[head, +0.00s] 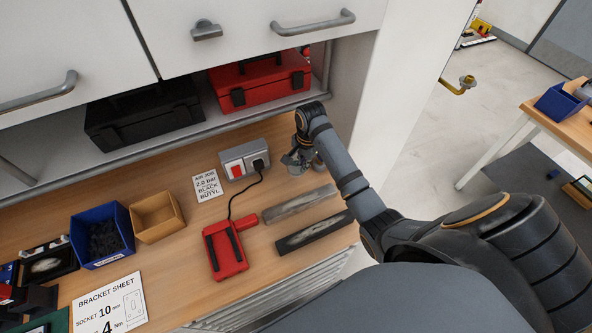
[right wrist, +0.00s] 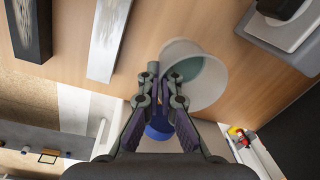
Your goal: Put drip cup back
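The drip cup (right wrist: 205,82) is a pale round cup with a greenish inside, in the right wrist view. In the head view it is a small grey shape (head: 297,169) near the bench's right end, partly hidden by the gripper. My right gripper (right wrist: 163,75) has its fingers close together across the cup's near wall. One fingertip shows over the cup's opening and the other outside it, so it looks shut on the wall. It also shows in the head view (head: 298,158). I cannot tell whether the cup touches the bench. My left gripper is out of view.
A socket box (head: 244,159) with a plugged cable stands left of the gripper. A red device (head: 225,249) and two bars (head: 315,231) lie in front. Red (head: 262,84) and black (head: 144,118) cases sit on the shelf behind. Bins (head: 101,236) stand left.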

